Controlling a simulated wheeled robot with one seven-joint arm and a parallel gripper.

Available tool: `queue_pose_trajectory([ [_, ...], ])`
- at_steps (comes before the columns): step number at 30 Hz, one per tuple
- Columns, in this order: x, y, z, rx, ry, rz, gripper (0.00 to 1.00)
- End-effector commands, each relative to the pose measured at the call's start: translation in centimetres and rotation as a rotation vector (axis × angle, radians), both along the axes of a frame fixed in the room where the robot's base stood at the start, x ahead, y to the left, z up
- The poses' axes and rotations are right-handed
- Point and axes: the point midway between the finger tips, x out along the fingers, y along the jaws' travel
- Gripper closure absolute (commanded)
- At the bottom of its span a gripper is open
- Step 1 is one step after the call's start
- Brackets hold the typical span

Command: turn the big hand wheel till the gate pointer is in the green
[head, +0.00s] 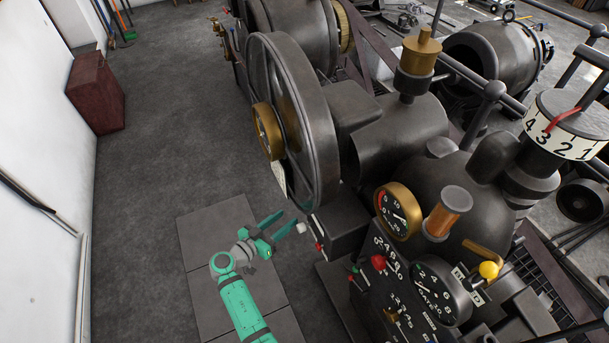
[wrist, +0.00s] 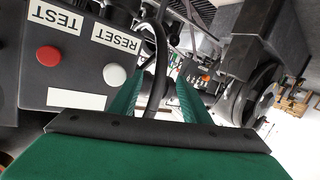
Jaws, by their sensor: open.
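A large dark wheel (head: 290,110) with a smaller brass wheel (head: 267,131) at its centre stands upright on the machine in the head view. I cannot tell for sure which is the hand wheel. The dial marked GATE (head: 440,290) is on the dark panel at lower right; its pointer's exact place and any green band are too small to read. My gripper (head: 287,224) is open and empty, below the large wheel and apart from it. Its two green fingers also show in the wrist view (wrist: 160,95), with nothing between them but a dark cable behind.
A dark box close to my fingers has a red TEST button (wrist: 48,56) and a white RESET button (wrist: 114,75). A brass-rimmed gauge (head: 398,211), a red knob (head: 379,262) and a yellow knob (head: 489,270) are at the panel.

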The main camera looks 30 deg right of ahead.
Motion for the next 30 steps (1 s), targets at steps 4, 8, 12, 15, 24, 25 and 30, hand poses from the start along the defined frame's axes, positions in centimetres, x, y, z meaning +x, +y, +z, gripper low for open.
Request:
queue_pose_trajectory([
  [4,3.0,-0.4,5.5,-0.075,-0.117,-0.12,0.57],
  [8,4.4,-0.1,9.0,-0.126,-0.197,-0.189,0.57],
  [12,5.0,0.1,10.8,-0.153,-0.242,-0.225,0.57],
  [15,5.1,-0.3,11.2,-0.157,-0.251,-0.233,0.57],
  [24,5.7,-4.8,11.1,-0.157,-0.25,-0.233,0.57],
  [25,5.8,-5.4,11.1,-0.157,-0.25,-0.233,0.57],
  [30,6.1,-8.3,11.2,-0.158,-0.251,-0.235,0.57],
])
